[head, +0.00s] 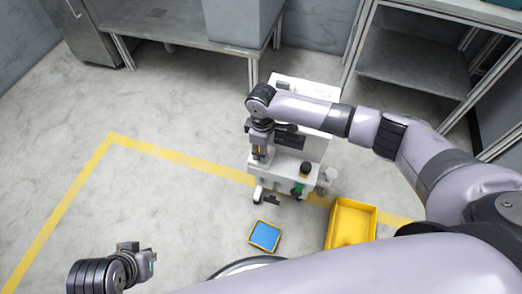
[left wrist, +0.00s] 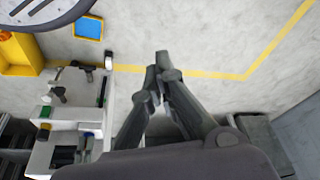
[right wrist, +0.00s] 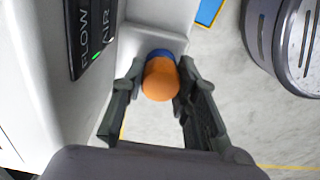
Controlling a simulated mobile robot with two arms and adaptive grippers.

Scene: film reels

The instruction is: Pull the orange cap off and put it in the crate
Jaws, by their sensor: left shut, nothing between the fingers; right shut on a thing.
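The orange cap (right wrist: 161,82) sits between the fingers of my right gripper (right wrist: 160,74), which is shut on it. A blue part (right wrist: 160,53) shows right behind the cap; I cannot tell whether they touch. In the head view my right gripper (head: 261,150) is over the white stand (head: 290,165), with a small bit of orange at its fingers. The yellow crate (head: 350,224) is on the floor to the right of the stand; I see nothing in it. My left gripper (left wrist: 160,75) is shut and empty, low at the left of the head view (head: 150,263).
A blue-topped tray (head: 265,236) lies on the floor left of the crate. The stand carries a black knob (head: 305,169) and a green part (head: 298,189). A metal table (head: 185,32) and a shelf unit (head: 415,75) are behind. The floor at left is clear.

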